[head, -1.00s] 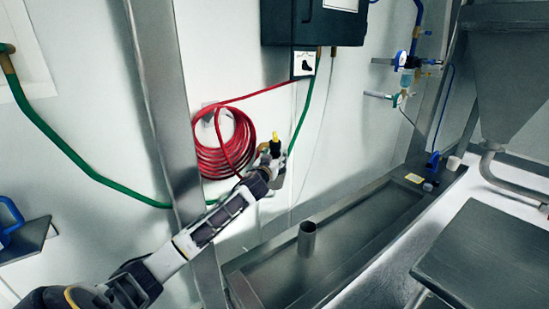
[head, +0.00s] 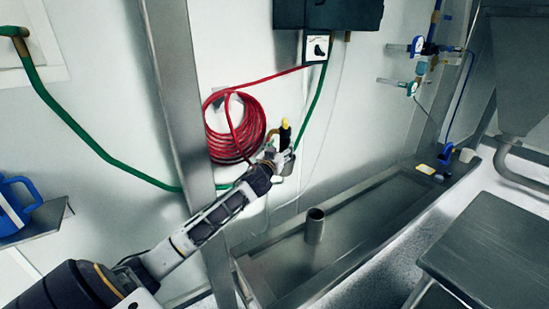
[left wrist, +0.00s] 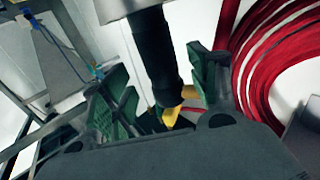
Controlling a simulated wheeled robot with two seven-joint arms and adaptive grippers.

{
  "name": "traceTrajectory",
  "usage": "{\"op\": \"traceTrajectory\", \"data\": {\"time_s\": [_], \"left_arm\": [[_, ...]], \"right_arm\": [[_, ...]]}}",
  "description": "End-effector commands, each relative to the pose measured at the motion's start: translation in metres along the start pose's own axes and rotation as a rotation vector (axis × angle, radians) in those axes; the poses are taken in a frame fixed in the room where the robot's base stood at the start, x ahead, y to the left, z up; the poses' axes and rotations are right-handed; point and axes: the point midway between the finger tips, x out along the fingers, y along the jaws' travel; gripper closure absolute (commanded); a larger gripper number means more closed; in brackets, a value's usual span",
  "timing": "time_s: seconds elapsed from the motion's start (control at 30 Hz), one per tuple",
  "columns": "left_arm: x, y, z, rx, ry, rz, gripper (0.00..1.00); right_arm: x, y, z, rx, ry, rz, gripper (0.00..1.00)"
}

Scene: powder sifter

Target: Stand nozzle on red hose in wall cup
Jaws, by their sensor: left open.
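The red hose (head: 233,128) hangs as a coil on the wall. The nozzle (head: 285,135), black with a yellow tip, stands upright just right of the coil. Its lower end meets a silver cylindrical part (head: 287,162), apparently the wall cup. In the left wrist view the black nozzle body (left wrist: 160,55) runs from a silver edge (left wrist: 125,8) to its yellow end. My left gripper (head: 277,160) is at the nozzle. In the left wrist view its green-padded fingers (left wrist: 163,75) are spread, with the nozzle between them, nearer the right finger. My right gripper is out of view.
A steel post (head: 186,110) stands left of the coil, and a green hose (head: 95,145) passes it. A dark box (head: 330,13) hangs above. A steel tube (head: 315,226) stands in the trough (head: 375,215) below. A steel table (head: 490,245) is at the right.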

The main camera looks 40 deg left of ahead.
Motion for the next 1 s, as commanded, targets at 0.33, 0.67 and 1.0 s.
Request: {"op": "traceTrajectory", "data": {"time_s": [0.33,0.67,1.0], "left_arm": [[-0.027,0.0,0.0,0.0,0.0,0.001,0.4],[-0.052,0.0,0.001,-0.001,-0.001,0.001,0.4],[-0.065,0.0,0.0,0.001,0.001,0.0,0.4]], "right_arm": [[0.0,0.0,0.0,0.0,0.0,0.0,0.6],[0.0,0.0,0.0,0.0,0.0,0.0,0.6],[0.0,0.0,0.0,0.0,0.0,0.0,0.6]]}}
